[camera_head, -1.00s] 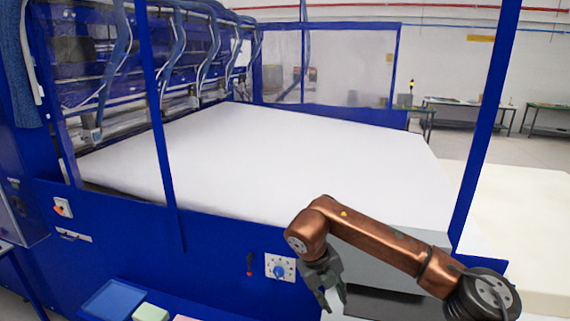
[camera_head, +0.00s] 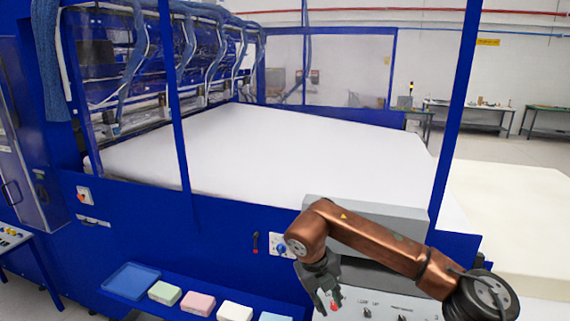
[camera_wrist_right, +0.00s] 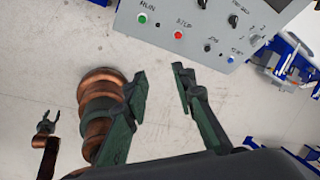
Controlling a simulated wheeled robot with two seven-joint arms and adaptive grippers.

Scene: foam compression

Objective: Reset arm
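My right arm (camera_head: 365,240) is copper and comes in from the lower right of the head view, bent at its upper left end. My right gripper (camera_head: 328,303) hangs down from it, in front of the grey control panel. In the right wrist view this gripper (camera_wrist_right: 160,80) has its two dark green fingers apart, with only floor between them. A small copper arm with a forked dark gripper, my left gripper (camera_wrist_right: 46,121), shows at the left of the wrist view. Its prongs look apart and empty.
The control panel (camera_wrist_right: 218,25) has a green RUN button (camera_wrist_right: 142,18), a red STOP button (camera_wrist_right: 178,35) and knobs. A blue machine holds a large white foam slab (camera_head: 270,155). A ledge carries a blue tray (camera_head: 131,281) and several coloured foam blocks (camera_head: 198,303).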

